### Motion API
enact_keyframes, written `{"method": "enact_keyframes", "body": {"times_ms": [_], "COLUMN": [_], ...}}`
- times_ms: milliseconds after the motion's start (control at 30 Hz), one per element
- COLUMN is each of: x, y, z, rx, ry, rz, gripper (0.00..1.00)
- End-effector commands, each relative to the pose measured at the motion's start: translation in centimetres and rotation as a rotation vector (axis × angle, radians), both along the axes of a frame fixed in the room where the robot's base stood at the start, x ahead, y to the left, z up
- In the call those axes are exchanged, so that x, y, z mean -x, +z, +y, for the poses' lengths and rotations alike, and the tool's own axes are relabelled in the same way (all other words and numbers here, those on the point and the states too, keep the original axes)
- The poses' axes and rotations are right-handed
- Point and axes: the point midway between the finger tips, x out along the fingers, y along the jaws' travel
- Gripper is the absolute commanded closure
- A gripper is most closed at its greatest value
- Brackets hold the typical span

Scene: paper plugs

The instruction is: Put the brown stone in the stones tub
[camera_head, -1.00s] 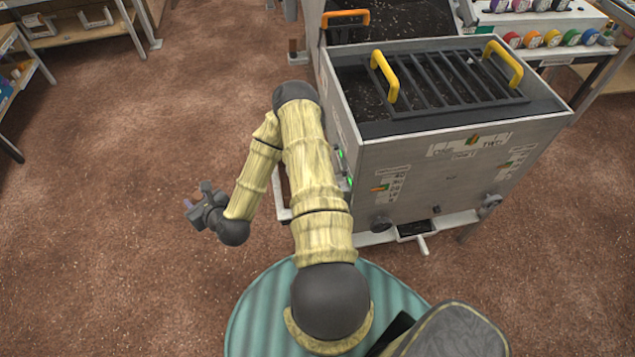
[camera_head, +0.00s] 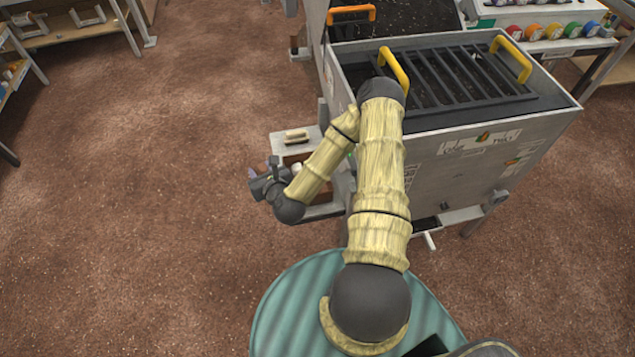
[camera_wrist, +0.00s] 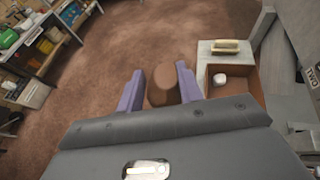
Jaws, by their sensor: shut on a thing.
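My gripper (camera_wrist: 160,90) is shut on the brown stone (camera_wrist: 162,86), which sits between the two purple fingers in the wrist view. In the head view my gripper (camera_head: 254,181) is at the left side of the grey machine, and the stone cannot be made out there. An open brown-walled tub (camera_wrist: 246,86) is just right of the stone in the wrist view, with a pale stone (camera_wrist: 219,80) inside it. In the head view this tub is partly hidden by my arm. No label on it can be read.
A pale ledge with a cream handle or brush (camera_head: 296,135) adjoins the tub. The grey machine (camera_head: 490,165) with its black grille and yellow handles stands to the right. Open brown floor (camera_head: 150,240) lies to the left. Shelves stand at the far left.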

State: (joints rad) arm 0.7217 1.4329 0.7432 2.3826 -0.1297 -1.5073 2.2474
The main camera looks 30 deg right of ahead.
Motion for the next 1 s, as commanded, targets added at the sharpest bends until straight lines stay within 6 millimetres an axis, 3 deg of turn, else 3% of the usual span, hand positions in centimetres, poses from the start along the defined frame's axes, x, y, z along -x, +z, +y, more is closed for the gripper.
{"method": "enact_keyframes", "body": {"times_ms": [400,567,767,1000], "x": [0.0,-0.9,-3.6,-7.0], "y": [-0.1,-1.8,-6.5,-10.9], "z": [0.0,-1.3,-6.1,-13.9], "rx": [0.001,0.005,0.015,0.014], "ry": [0.001,-0.021,-0.096,-0.216], "rz": [0.000,0.001,0.004,-0.002], "gripper": [0.88,0.88,0.88,0.88]}}
